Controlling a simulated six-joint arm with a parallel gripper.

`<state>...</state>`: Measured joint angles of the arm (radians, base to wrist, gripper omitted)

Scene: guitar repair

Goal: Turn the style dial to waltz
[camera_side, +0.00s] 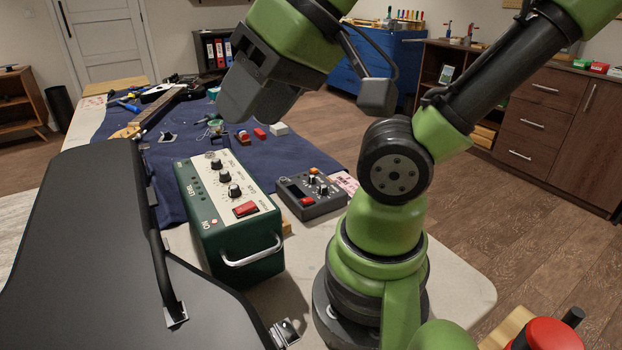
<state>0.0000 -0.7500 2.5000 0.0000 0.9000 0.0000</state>
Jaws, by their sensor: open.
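A green box (228,222) with a cream top panel stands upright at the table's near edge. It has several black knobs (235,191) in a row, a red switch (246,209) and a metal handle on its near side. A smaller dark grey box (310,194) with small knobs and a red button lies to its right. I cannot read style names, so I cannot tell which knob is the style dial or where it points. My gripper (252,98) is open, above and behind the green box, apart from both boxes. Its fingertips are hard to make out.
A large black case lid (80,230) rises at the left, close beside the green box. A blue cloth (300,152) covers the table behind, with a guitar neck (160,107), tools and small red blocks (260,134). The pale tabletop (455,285) is clear at right front.

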